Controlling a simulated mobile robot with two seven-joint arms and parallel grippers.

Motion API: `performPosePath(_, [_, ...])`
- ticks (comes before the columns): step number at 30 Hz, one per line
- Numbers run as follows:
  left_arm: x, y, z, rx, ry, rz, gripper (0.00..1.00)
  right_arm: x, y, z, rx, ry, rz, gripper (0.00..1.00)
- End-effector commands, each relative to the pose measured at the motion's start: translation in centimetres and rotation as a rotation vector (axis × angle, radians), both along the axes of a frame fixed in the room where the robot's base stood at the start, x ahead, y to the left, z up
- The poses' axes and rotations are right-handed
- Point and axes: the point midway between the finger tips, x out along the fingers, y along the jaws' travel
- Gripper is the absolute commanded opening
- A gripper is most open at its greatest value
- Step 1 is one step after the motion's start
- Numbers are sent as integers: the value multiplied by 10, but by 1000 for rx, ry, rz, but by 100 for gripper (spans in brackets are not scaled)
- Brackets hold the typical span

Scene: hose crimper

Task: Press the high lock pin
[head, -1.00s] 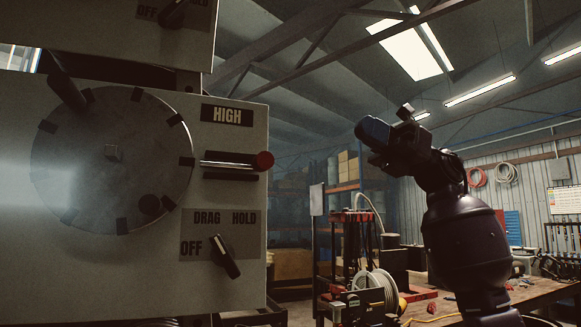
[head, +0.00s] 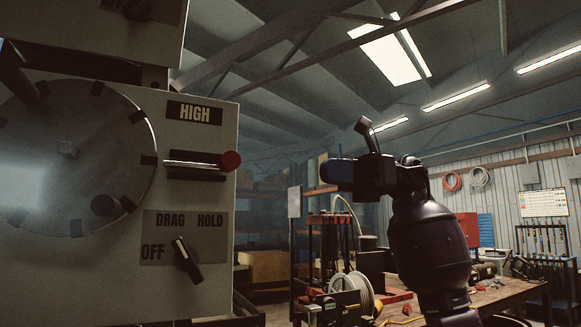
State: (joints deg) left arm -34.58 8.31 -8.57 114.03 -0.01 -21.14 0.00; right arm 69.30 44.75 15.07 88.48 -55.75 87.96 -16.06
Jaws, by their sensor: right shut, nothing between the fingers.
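The high lock pin is a silver rod with a red round knob (head: 230,161). It sticks out to the right under the HIGH label (head: 194,113) on the grey machine panel (head: 215,220). My right gripper (head: 337,170) is to the right of the knob, at about its height in the picture, with a clear gap between them. My left gripper is not in view.
A large round dial (head: 75,160) fills the panel's left side. A black rotary knob (head: 187,260) sits below the pin by the OFF, DRAG and HOLD marks. A workbench (head: 490,300) and a cable reel (head: 352,291) stand behind my right arm.

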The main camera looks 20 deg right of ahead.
Motion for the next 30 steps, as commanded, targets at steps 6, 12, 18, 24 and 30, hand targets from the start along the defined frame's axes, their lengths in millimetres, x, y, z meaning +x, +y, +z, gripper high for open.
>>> performPosePath(6, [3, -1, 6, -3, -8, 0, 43, -2, 32, 1, 0, -3, 6, 0])
performPosePath(12, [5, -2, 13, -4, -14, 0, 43, -4, 68, 2, 1, -3, 5, 0])
performPosePath(18, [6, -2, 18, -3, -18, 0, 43, -5, 101, 2, 1, -3, 5, 0])
performPosePath(24, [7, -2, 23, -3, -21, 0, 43, -5, 125, 1, 0, -3, 3, 0])
performPosePath(30, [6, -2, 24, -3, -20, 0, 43, -5, 134, 1, 1, -1, 2, 0])
